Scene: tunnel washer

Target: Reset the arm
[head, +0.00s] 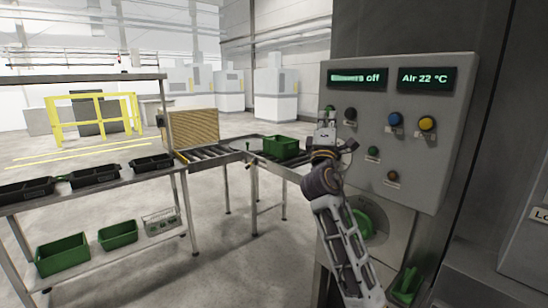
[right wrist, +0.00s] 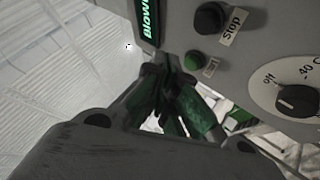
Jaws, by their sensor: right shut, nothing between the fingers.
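My right arm rises in front of the grey control panel (head: 450,165) in the head view. My right gripper (head: 328,114) points up at the panel's left edge, shut and empty. In the right wrist view its dark fingers (right wrist: 175,112) are closed together, apart from the panel face. Beside them are a black button (right wrist: 210,18) labelled Stop, a green button (right wrist: 194,61) and a dial (right wrist: 295,100) marked off and 40 C. The left display (head: 357,78) reads "Blowers off" and the right display (head: 427,79) "Air 22 °C". My left gripper is not in view.
A roller conveyor (head: 215,157) with a green crate (head: 281,147) stands behind my right arm. A shelf rack (head: 95,182) at left holds black trays and green bins. Floor between rack and conveyor is clear.

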